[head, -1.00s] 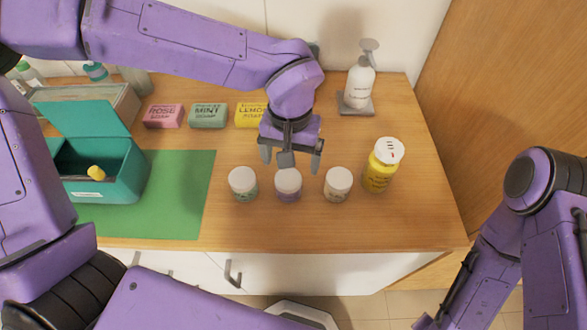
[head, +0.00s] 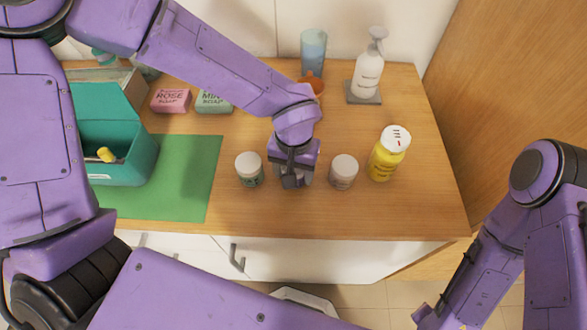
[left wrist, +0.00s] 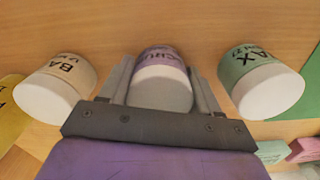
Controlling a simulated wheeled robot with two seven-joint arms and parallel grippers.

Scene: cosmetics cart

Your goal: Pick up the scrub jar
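The scrub jar (left wrist: 163,88) has a white lid and a purple label with partly hidden lettering. It stands between the two fingers of my left gripper (left wrist: 161,80) in the left wrist view. The fingers reach down on both sides of the jar and look open, with no clear grip on it. In the head view my left gripper (head: 292,180) is low over the middle of the jar row and hides nearly all of the scrub jar. My right gripper is not visible; only the right arm shows at the right edge.
A green-labelled jar (head: 249,170) stands close on the left, and a beige-labelled jar (head: 343,172) close on the right. A yellow bottle (head: 388,155) is farther right. The front strip of wooden top is clear.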

